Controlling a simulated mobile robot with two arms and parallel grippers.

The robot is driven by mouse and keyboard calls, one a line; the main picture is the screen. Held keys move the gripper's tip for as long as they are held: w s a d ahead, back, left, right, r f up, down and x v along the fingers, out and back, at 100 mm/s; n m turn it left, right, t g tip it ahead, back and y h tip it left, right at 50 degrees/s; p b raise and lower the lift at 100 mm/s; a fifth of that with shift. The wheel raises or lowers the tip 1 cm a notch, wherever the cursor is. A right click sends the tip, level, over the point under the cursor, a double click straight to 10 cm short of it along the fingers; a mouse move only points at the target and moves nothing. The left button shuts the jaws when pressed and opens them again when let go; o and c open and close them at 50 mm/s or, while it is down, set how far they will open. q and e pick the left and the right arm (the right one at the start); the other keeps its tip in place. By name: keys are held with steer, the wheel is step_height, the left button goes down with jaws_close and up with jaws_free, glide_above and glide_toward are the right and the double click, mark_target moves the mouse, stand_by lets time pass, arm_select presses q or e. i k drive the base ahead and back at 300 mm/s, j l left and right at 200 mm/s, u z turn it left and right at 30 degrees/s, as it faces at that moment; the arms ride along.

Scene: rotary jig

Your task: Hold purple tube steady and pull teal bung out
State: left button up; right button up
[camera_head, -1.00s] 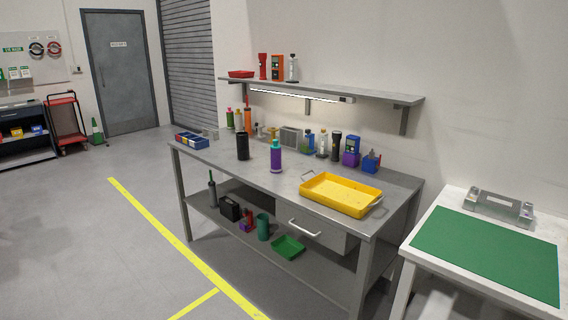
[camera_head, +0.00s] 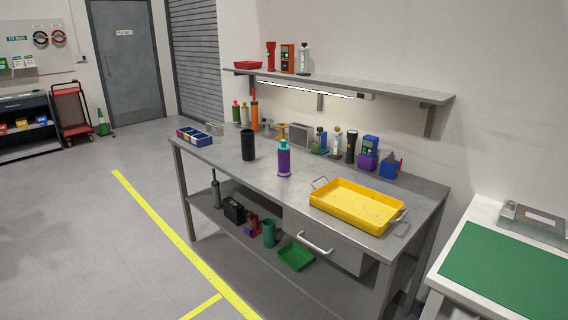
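The purple tube (camera_head: 284,162) stands upright on the grey metal workbench, near the middle of its front side. The teal bung (camera_head: 284,145) sits on top of the tube, in its upper end. Neither of my grippers shows in the head view, and nothing touches the tube or the bung.
A black cylinder (camera_head: 248,145) stands left of the tube. A yellow tray (camera_head: 357,204) lies to its right, and a blue divided box (camera_head: 194,137) at the bench's left end. Several tools line the back below a shelf (camera_head: 400,92). A green-matted table (camera_head: 505,262) stands right. Open floor lies left.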

mark_target(283, 147)
steer(key=i+j, duration=0.2)
steer(key=i, duration=0.25)
steer(key=i+j+z, duration=0.15)
steer(key=i, duration=0.25)
